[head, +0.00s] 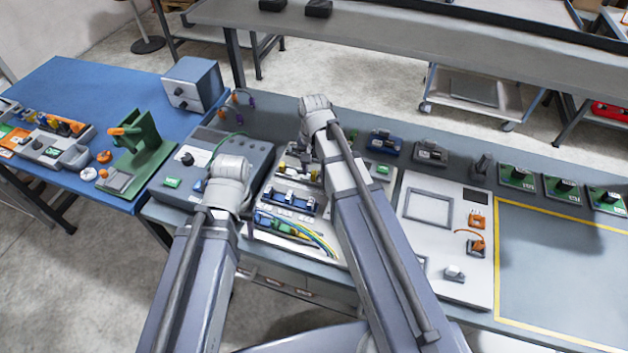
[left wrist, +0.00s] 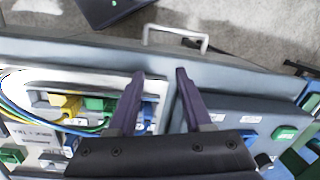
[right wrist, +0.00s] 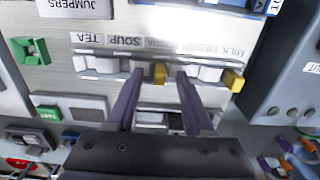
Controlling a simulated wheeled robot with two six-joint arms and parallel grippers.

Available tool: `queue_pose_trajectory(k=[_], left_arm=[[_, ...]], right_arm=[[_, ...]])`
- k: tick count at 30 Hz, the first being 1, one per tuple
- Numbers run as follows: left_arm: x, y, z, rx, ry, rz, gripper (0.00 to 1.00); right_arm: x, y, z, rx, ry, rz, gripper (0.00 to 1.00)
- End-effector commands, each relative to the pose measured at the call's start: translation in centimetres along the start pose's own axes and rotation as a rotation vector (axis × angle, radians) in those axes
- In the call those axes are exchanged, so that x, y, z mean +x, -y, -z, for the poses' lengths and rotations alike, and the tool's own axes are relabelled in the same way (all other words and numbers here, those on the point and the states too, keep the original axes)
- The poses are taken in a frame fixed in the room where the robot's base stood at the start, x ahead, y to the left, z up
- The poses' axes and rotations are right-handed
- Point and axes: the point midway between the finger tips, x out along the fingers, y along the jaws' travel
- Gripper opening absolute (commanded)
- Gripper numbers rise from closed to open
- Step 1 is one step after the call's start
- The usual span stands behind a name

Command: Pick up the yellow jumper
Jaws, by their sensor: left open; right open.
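A yellow plug (left wrist: 65,104) with cables running off to the left lies in a white tray (left wrist: 92,80) in the left wrist view, beside green and blue plugs. The jumper cables (head: 318,238) also show in the head view, low on the white panel. My left gripper (left wrist: 161,75) is open and empty, its tips to the right of the yellow plug. My right gripper (right wrist: 159,74) is open over a row of switches on the panel. A yellow switch piece (right wrist: 160,73) appears between its tips; I cannot tell the height gap. In the head view my wrists hide both jaws.
The panel carries a "JUMPERS" label (right wrist: 84,8). A grey box (head: 215,160) stands left of the panel, and a white plate (head: 432,215) lies to its right. A yellow-outlined area (head: 570,270) on the bench is clear at the right.

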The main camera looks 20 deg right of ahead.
Motion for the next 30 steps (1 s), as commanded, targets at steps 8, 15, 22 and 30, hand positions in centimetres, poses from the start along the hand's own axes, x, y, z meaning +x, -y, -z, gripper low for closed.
queue_pose_trajectory(k=[8, 15, 22, 30], left_arm=[[-0.14, 0.01, -0.01, 0.0, 0.0, 0.0, 0.5], [-0.14, 0.01, -0.01, 0.0, 0.0, 0.0, 0.5], [-0.13, 0.01, -0.01, 0.0, 0.0, 0.0, 0.5], [-0.13, 0.01, -0.01, 0.0, 0.0, 0.0, 0.5]], right_arm=[[-0.14, 0.0, 0.0, 0.0, 0.0, 0.0, 0.36], [-0.14, 0.01, 0.0, 0.0, 0.0, 0.0, 0.09], [-0.14, 0.0, -0.01, 0.0, 0.0, 0.0, 0.0], [-0.13, 0.0, -0.01, 0.0, 0.0, 0.0, 0.0]])
